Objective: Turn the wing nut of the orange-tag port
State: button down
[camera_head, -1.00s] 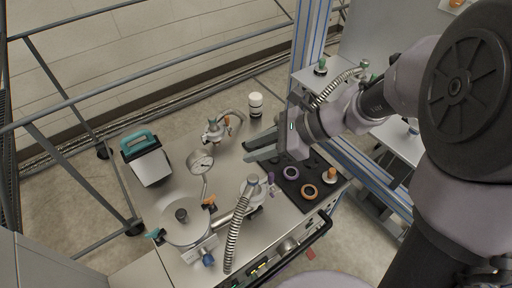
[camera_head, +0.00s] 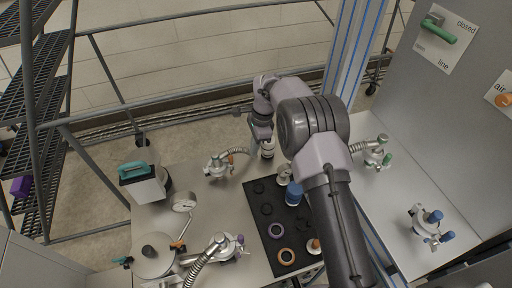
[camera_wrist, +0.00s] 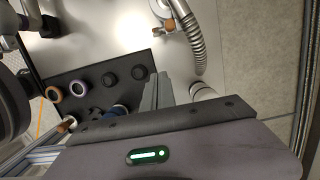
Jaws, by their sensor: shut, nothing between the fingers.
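My gripper (camera_head: 256,149) is shut and empty, to the right of and beyond the fitting, near a white bottle. In the wrist view my gripper's fingers (camera_wrist: 158,92) point towards the bench, with an orange-brown piece (camera_wrist: 164,28) beside the hose.
A black tray (camera_head: 257,211) holds several rings and caps, plus a blue-topped cylinder (camera_head: 293,194). The white bottle (camera_head: 267,151) stands close to my gripper. A blue-striped post (camera_head: 345,65) rises behind my arm.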

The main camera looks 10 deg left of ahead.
aim_at(233, 170)
jog(key=f, duration=0.3)
jog(key=a+f+b, duration=0.1)
jog(key=f, duration=0.3)
jog(key=a+f+b, duration=0.1)
jog(key=f, duration=0.2)
jog(key=shift+s+f, duration=0.3)
jog(key=shift+f, duration=0.1)
jog(key=shift+s+a+r+b, duration=0.15)
jog(key=shift+s+a+r, duration=0.1)
jog(key=shift+a+r, duration=0.3)
jog(key=shift+s+a+r+b, duration=0.15)
jog(key=shift+s+a+r, duration=0.15)
jog(key=shift+a, duration=0.35)
jog(key=shift+s+a+r, duration=0.15)
jog(key=shift+a+r, duration=0.15)
jog(key=shift+a, duration=0.1)
